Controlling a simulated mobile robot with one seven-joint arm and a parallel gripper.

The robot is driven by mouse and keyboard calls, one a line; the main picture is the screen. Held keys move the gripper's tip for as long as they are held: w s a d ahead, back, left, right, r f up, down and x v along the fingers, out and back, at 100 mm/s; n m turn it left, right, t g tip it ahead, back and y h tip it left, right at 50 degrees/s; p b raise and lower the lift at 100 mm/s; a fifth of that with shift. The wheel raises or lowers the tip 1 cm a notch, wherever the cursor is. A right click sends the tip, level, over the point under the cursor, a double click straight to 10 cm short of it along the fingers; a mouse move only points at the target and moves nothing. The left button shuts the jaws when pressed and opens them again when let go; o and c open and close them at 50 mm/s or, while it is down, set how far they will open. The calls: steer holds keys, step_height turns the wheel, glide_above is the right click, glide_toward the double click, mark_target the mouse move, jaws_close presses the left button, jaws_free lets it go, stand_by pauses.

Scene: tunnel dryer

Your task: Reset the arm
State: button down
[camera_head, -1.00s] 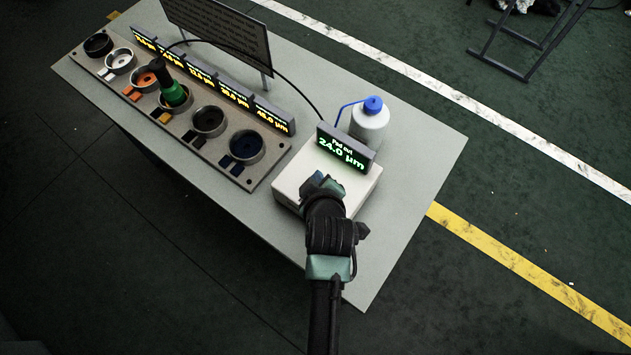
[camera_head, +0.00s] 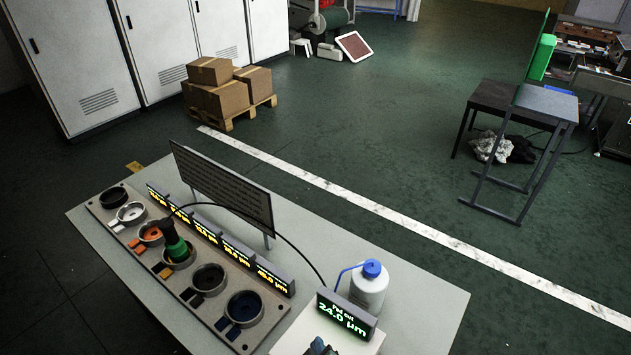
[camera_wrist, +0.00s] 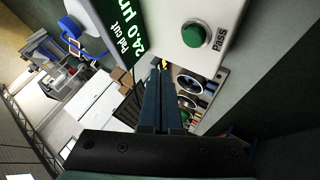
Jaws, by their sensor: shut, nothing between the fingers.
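My gripper (camera_wrist: 165,73) points up the middle of the wrist view, its fingers together and nothing between them. Only a small part of its tip shows at the bottom edge of the head view (camera_head: 318,347). It is close to a white box (camera_wrist: 172,22) with a green button marked "Pass" (camera_wrist: 194,34). The rest of my arm is below the head view. Whether the gripper touches the box cannot be told.
A grey table (camera_head: 420,290) bears a rack (camera_head: 142,236) of several round cups, a green-and-black probe (camera_head: 177,246) standing in one, and a cable. A sign (camera_head: 222,188) and a blue-capped white bottle (camera_head: 369,288) stand behind. Boxes on a pallet (camera_head: 228,92) and a dark table (camera_head: 517,103) are farther off; the floor between is mostly clear.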

steer(key=w+r+m+t+b, duration=0.15)
steer(key=w+r+t, duration=0.35)
steer(key=r, duration=1.3)
steer(key=w+r+m+t, duration=0.3)
steer(key=w+r+t, duration=0.15)
steer(key=r, duration=1.35)
steer(key=s+r+m+t, duration=0.2)
steer(key=s+r, duration=0.3)
steer(key=r, duration=0.4)
steer(key=s+r+m+t+b, duration=0.1)
steer(key=s+r+t, duration=0.2)
steer(key=r, duration=0.6)
steer(key=s+r+m+t+h, duration=0.1)
steer(key=s+r+m+t, duration=0.1)
steer(key=s+r, duration=0.5)
step_height(320, 180, up, 3)
steer(key=shift+s+a+r+m+t+b, duration=0.1)
steer(key=shift+s+a+m+t+b, duration=0.2)
steer(key=shift+t, duration=0.55)
steer(key=shift+d, duration=0.1)
